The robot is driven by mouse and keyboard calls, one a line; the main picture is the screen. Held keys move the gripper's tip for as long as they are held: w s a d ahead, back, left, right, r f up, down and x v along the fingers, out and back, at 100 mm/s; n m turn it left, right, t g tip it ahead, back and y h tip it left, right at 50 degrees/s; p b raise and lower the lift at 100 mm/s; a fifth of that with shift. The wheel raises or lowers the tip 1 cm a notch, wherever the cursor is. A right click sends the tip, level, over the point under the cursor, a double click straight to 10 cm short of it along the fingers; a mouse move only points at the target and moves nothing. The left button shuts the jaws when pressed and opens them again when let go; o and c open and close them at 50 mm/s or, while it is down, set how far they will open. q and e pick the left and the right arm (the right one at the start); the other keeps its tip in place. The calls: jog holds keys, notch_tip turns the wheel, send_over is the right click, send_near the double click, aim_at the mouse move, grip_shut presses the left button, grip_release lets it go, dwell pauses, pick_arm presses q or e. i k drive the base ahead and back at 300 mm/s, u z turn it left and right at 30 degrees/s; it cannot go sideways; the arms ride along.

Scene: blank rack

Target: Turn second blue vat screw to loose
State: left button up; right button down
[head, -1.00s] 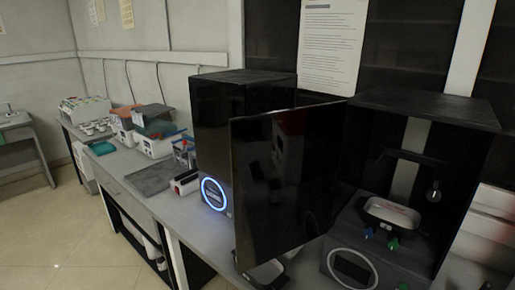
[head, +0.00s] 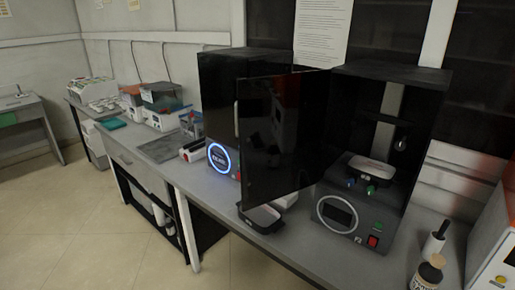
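The open printer (head: 345,245) stands on the bench at the right, with its dark door (head: 285,135) swung open toward the left. Inside it a light vat (head: 373,168) sits on the platform. At the vat's front edge are two small screw knobs: a blue one (head: 351,183) at the left and a green one (head: 370,189) to its right. No second blue screw can be made out, and how far the knobs are turned is too small to tell. Neither of my grippers is in view.
A closed printer (head: 219,110) with a lit blue ring stands left of the open door. A second tray (head: 262,218) lies on the bench below the door. A brown bottle (head: 428,272) and a white holder (head: 433,246) stand at the right. The floor (head: 100,220) in front is clear.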

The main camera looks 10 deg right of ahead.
aim_at(350, 182)
jog(key=u, duration=0.9)
jog(key=i, duration=2.3)
jog(key=z, duration=3.5)
